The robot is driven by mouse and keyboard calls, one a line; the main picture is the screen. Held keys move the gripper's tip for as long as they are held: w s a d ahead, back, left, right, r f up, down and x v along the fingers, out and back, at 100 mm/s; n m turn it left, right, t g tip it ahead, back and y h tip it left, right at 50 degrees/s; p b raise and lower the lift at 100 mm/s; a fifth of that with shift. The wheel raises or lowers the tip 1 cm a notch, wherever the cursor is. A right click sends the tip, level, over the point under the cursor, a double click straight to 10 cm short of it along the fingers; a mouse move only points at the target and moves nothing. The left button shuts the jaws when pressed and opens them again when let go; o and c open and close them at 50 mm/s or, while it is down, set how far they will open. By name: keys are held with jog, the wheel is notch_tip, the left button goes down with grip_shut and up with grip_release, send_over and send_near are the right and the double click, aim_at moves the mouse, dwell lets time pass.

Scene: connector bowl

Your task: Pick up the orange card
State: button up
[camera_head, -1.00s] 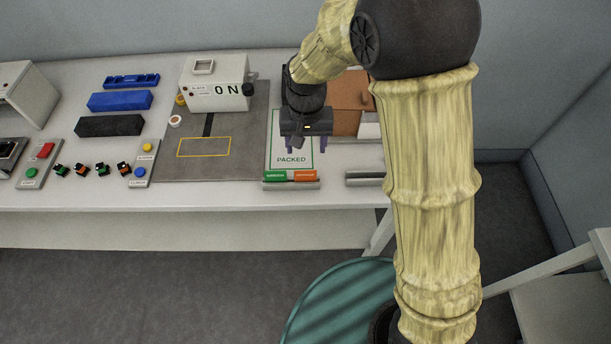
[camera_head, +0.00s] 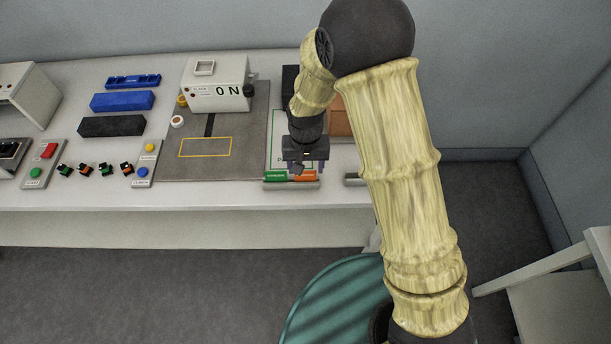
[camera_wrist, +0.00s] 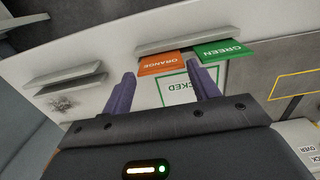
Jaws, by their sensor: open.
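The orange card (camera_head: 304,176) lies in a grey holder at the table's front edge, right of the green card (camera_head: 276,176). In the wrist view the orange card (camera_wrist: 161,64), lettered ORANGE, shows between my fingertips, nearer the left one; the green card (camera_wrist: 222,51) is at the right finger's tip. My gripper (camera_head: 306,168) hangs over the holder, just above the orange card in the head view. In the wrist view my gripper (camera_wrist: 162,80) has its two purple fingers spread with nothing between them. Whether a finger touches a card cannot be told.
The PACKED sheet (camera_wrist: 188,88) lies beside the cards. A second, empty grey holder (camera_wrist: 66,78) is to their left in the wrist view. The ON box (camera_head: 218,84) stands on the grey mat (camera_head: 190,165). A brown board (camera_head: 340,122) is behind my arm.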

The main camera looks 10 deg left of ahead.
aim_at(305, 172)
jog(key=shift+s+f+p, duration=0.1)
jog(key=shift+f+p, duration=0.2)
jog(key=shift+f, duration=1.35)
jog(key=c, duration=0.6)
